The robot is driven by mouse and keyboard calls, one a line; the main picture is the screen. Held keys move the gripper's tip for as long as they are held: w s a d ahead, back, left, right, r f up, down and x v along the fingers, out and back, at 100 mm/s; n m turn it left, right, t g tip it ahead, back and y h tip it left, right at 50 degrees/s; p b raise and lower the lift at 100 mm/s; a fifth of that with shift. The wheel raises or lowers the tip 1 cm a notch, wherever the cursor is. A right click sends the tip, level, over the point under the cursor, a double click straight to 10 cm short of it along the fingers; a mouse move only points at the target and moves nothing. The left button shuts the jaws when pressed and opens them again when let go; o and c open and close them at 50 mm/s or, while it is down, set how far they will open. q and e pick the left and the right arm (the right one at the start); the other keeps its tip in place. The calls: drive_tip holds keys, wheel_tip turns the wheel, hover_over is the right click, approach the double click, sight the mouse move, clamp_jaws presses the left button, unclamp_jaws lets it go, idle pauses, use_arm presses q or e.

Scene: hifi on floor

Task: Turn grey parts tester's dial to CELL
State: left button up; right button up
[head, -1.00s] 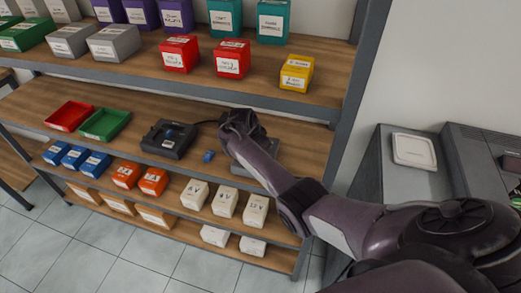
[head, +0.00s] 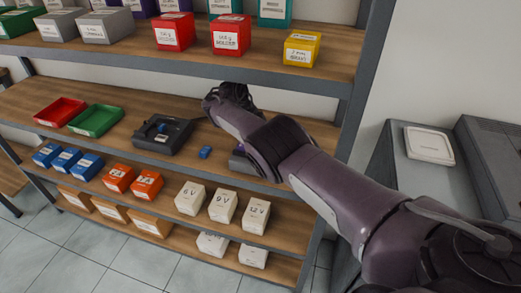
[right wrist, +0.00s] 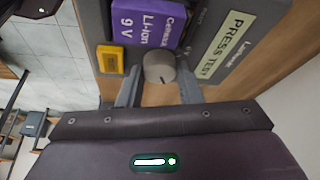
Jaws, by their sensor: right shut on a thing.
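The grey parts tester (right wrist: 97,22) is seen close in the right wrist view. In the head view my right arm hides most of the tester. My left gripper is not in view.
On the same shelf are a dark device (head: 163,137) and a small blue piece (head: 205,152), with green (head: 95,120) and red (head: 60,112) trays to the left. Labelled boxes fill the shelves above and below. A shelf post (head: 345,115) stands close to my right arm.

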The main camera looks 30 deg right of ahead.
drive_tip(key=shift+m+b, duration=0.5)
drive_tip(key=shift+b, duration=0.05)
drive_tip(key=o, duration=1)
drive_tip(key=shift+w, duration=0.1)
